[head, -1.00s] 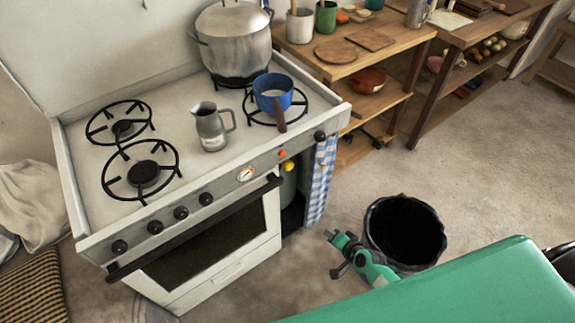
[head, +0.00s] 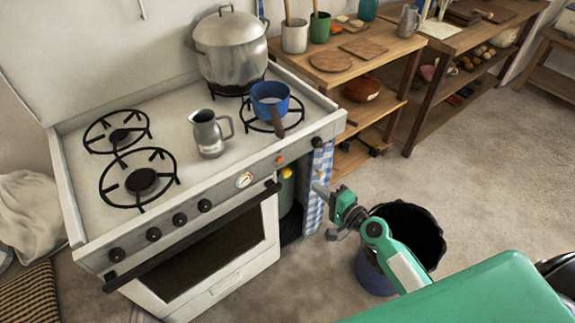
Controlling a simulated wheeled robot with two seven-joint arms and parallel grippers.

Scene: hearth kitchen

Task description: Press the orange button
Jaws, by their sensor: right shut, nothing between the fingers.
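The orange button (head: 280,160) is a small round knob on the front panel of the white stove (head: 88,226), right of the round gauge (head: 244,180). My right gripper (head: 318,188) is in front of the blue checked cloth, to the right of the button and below it. It is apart from the button. Its fingers are together and hold nothing. My left gripper is not in the head view.
Black knobs (head: 179,219) line the panel, and the dark oven handle (head: 190,238) juts out below. A metal jug (head: 208,135), blue pan (head: 270,98) and large pot (head: 230,52) stand on the stove. A black-lined bin (head: 425,225) stands on the floor.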

